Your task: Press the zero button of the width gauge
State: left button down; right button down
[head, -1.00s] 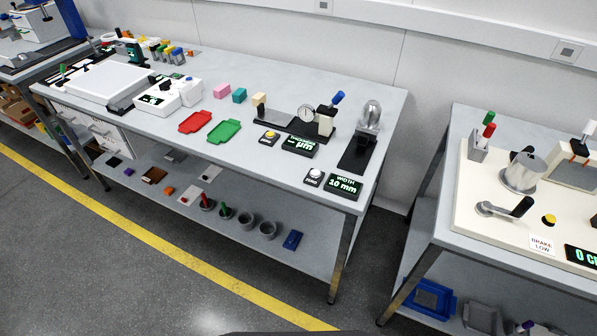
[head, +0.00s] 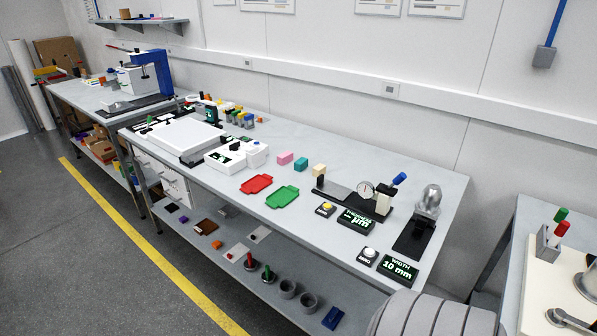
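The width gauge's display (head: 397,268) reads "WIDTH 10 mm" in green on black, near the right front corner of the long table. Its zero button (head: 369,253) is a white dome on a small dark base with a "ZERO" label, just left of the display. A similar base with a yellow button (head: 326,208) sits farther left, beside the thickness display (head: 356,220). A metal device on a black plate (head: 414,236) stands behind the width display. Neither of my grippers is in view.
A grey ribbed rounded part, probably mine, fills the bottom right foreground. Red (head: 257,184) and green (head: 282,196) trays lie left of the gauges. A second table (head: 516,262) stands at the right across a gap. Floor is open at the lower left.

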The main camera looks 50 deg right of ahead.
aim_at(369, 251)
jog(key=u, duration=0.3)
jog(key=k, duration=1)
jog(key=z, duration=0.85)
jog(key=i, duration=0.5)
jog(key=z, duration=0.05)
